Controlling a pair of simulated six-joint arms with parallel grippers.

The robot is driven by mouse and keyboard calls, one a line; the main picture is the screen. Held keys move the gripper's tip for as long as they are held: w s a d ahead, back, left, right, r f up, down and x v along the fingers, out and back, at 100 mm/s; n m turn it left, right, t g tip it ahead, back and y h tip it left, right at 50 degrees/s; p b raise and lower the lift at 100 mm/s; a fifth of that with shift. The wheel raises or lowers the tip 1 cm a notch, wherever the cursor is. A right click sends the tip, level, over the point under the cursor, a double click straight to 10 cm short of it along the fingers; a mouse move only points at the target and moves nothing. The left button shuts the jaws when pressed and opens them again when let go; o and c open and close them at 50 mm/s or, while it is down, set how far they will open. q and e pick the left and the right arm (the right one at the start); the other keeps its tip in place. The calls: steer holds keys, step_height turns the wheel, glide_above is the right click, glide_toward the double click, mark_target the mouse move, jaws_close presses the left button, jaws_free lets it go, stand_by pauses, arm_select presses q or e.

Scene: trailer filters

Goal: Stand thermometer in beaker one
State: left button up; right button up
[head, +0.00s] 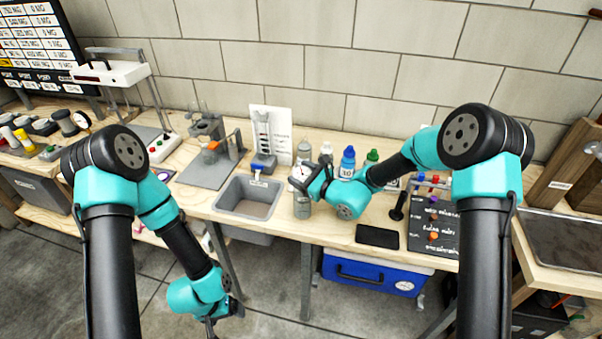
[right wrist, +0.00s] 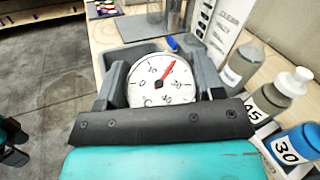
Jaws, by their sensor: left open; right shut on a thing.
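My right gripper (head: 303,178) is shut on the thermometer, whose round white dial (right wrist: 160,82) with a red needle faces the right wrist camera between the fingers. The dial also shows in the head view (head: 299,172). Its stem is hidden in the wrist view and cannot be made out in the head view. A grey cylindrical vessel (head: 302,207) shows directly below the gripper at the bench's front edge; I cannot tell whether it is beaker one or whether the stem is inside it. My left gripper (head: 211,322) hangs low, in front of the bench, empty.
A grey sink (head: 249,198) lies left of the right gripper. Several bottles, including a blue one marked 30 (head: 347,163), stand just behind and right of it. A black pad (head: 378,236) lies at the front edge. A stand (head: 208,160) is at the left.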

steer(key=o, duration=1)
steer(key=v, duration=1.7)
steer(key=shift+s+d+f, duration=0.1)
steer(key=shift+s+d, duration=0.05)
